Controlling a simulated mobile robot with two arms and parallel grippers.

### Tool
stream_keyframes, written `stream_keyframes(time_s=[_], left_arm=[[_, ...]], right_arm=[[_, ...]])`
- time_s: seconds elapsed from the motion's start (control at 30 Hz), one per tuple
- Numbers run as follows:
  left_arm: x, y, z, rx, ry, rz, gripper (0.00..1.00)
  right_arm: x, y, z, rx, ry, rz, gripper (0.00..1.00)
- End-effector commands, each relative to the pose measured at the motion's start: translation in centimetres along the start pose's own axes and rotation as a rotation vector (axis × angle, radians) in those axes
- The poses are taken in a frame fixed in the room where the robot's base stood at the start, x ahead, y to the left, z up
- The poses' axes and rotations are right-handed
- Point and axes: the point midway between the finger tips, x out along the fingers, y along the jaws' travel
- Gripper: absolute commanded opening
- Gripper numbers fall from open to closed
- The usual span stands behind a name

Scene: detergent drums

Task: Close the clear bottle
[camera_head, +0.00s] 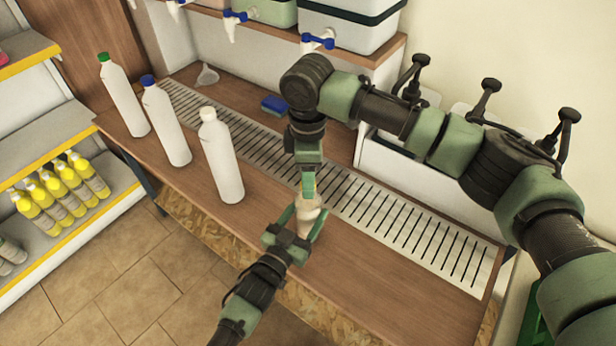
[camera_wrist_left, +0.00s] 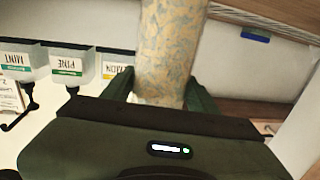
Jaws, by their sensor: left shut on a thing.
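The clear bottle (camera_head: 310,210), pale and see-through, is between the fingers of my left gripper (camera_head: 302,221), at the front part of the wooden counter. My left gripper is shut on its body; the left wrist view shows a mottled beige surface of the bottle (camera_wrist_left: 170,50) between the two fingers. My right gripper (camera_head: 308,188) points down right above the bottle, at its top. The right fingers hide the bottle's mouth, so I cannot tell whether a cap is there or whether those fingers are open or shut.
Three white bottles, with a green cap (camera_head: 125,98), a blue cap (camera_head: 166,125) and a white cap (camera_head: 221,160), stand left. A slotted drain grate (camera_head: 390,215) runs along the counter. A blue sponge (camera_head: 274,105) and funnel (camera_head: 207,75) lie behind. Dispensers with taps (camera_head: 318,41) overhang the back.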

Motion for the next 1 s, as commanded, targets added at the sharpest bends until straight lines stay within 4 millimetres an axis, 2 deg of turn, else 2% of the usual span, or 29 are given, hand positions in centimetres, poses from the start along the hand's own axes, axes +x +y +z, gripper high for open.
stream_keyframes(time_s=[0.3, 0.5, 0.7, 0.93, 0.97, 1.0], left_arm=[[0.0, 0.0, 0.0, 0.0, 0.001, 0.0, 0.0], [0.0, 0.0, 0.0, 0.0, 0.001, 0.0, 0.0], [0.0, 0.0, 0.0, 0.0, 0.001, 0.0, 0.0], [0.0, 0.0, 0.0, 0.0, 0.001, 0.0, 0.0], [0.0, 0.0, 0.0, 0.0, 0.001, 0.0, 0.64], [0.0, 0.0, 0.0, 0.0, 0.001, 0.0, 0.75]], right_arm=[[-6.7, 0.1, -0.1, -0.001, 0.002, 0.005, 0.54], [-9.8, 0.1, -0.1, 0.0, 0.002, 0.003, 0.54], [-10.9, 0.0, 0.0, 0.0, 0.001, 0.001, 0.54], [-11.0, 0.0, 0.0, -0.001, 0.001, 0.001, 0.54], [-11.0, 0.0, 0.0, -0.001, 0.001, 0.001, 0.54], [-11.0, 0.0, 0.0, -0.001, 0.001, 0.001, 0.54]])
